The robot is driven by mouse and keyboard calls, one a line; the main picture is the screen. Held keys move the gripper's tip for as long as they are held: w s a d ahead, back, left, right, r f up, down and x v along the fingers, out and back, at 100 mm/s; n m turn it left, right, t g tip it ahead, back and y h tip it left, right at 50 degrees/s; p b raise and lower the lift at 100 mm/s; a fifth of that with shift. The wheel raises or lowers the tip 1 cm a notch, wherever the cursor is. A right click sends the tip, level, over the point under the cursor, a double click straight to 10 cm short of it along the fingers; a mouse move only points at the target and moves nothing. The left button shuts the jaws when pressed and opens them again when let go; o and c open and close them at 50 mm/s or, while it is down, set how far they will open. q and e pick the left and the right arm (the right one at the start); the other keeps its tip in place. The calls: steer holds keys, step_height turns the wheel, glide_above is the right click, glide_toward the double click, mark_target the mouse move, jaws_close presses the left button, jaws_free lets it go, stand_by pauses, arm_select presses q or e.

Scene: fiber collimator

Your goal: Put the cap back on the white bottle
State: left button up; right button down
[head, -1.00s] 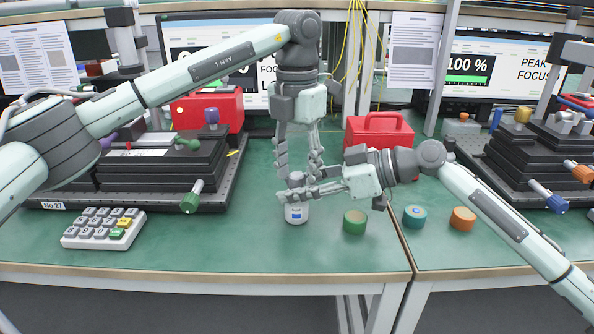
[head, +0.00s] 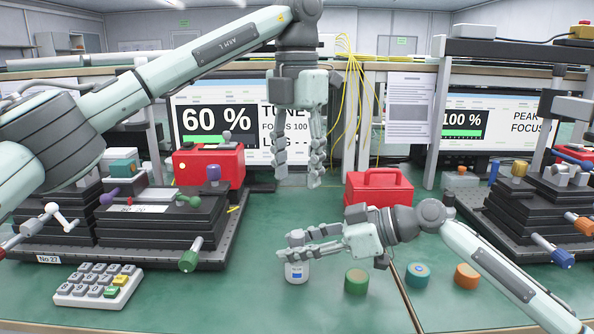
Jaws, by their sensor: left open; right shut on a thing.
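The white bottle (head: 296,274), with a blue label mark, stands upright on the green bench in the head view. My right gripper (head: 291,246) reaches in from the right and is shut on the bottle's upper part. Its fingers hide the bottle's neck. A grey piece shows at the top there, but I cannot tell the cap from a fingertip. My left gripper (head: 298,181) points down, open and empty, well above the bottle and clear of it.
A green roll (head: 356,281), a blue-green roll (head: 418,275) and an orange roll (head: 466,275) lie to the right. A keypad (head: 98,286) lies at the left. A red case (head: 379,188) stands behind. Black stages (head: 160,222) flank the bench.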

steer(key=c, duration=0.9)
jaws_free()
steer(key=v, duration=1.2)
